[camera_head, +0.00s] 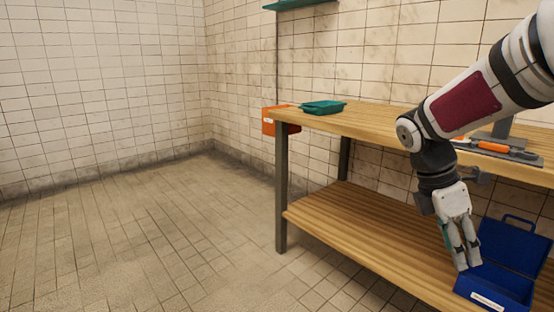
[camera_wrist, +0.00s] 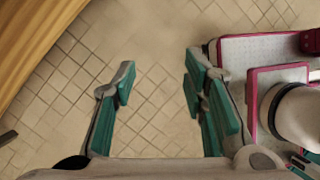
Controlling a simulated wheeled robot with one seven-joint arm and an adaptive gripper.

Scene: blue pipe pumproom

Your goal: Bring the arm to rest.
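My gripper (camera_head: 467,264) hangs downward at the end of my bent arm, on the right of the head view. In the wrist view my gripper (camera_wrist: 160,78) has its two teal-padded fingers well apart. Only tiled floor shows between them, and nothing is held. In the head view the gripper overlaps the left side of an open blue toolbox (camera_head: 500,284). The wrist view shows bare floor below the fingers, so the gripper appears to be out in front of the bench.
A wooden workbench (camera_head: 375,128) with a lower shelf (camera_head: 345,230) stands on the right. A teal tray (camera_head: 323,107) lies on its top, and an orange box (camera_head: 270,121) is at its left end. An orange-handled tool (camera_head: 494,148) lies behind my arm. The floor (camera_head: 150,235) at left is clear.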

